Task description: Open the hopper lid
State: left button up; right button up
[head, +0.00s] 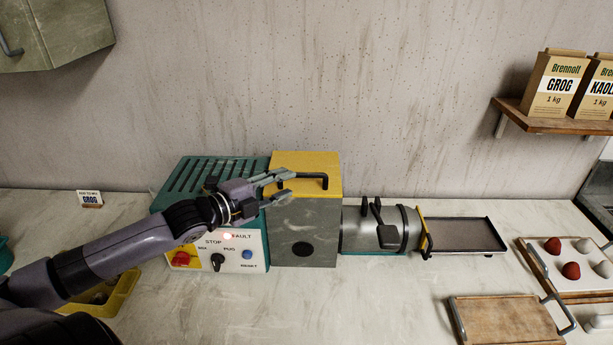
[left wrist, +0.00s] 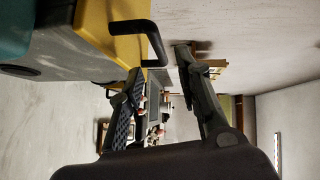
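The hopper is a grey box (head: 306,230) in the middle of the machine. Its yellow lid (head: 310,161) lies flat on top, closed, and the lid also shows in the left wrist view (left wrist: 115,17). A black bar handle (head: 313,176) is on the lid; in the left wrist view the handle (left wrist: 145,27) reaches toward the space between the fingertips. My left gripper (head: 287,185) is open at the handle's left end, its fingers apart. I cannot tell whether it touches the handle. My right gripper is not in view.
A green vented housing with a control panel (head: 235,252) stands left of the hopper, with a red light lit near "FAULT". A grey barrel (head: 372,230) and a dark tray (head: 462,234) extend right. A wooden board (head: 505,318) lies front right. The counter's front middle is clear.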

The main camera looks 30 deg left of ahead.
aim_at(306, 176)
pick_arm(q)
jog(key=x, duration=0.6)
jog(key=shift+r+p, duration=0.15)
jog(key=shift+p, duration=0.25)
jog(key=shift+x, duration=1.05)
jog(key=shift+c, duration=0.2)
jog(key=shift+s, duration=0.1)
grip_shut()
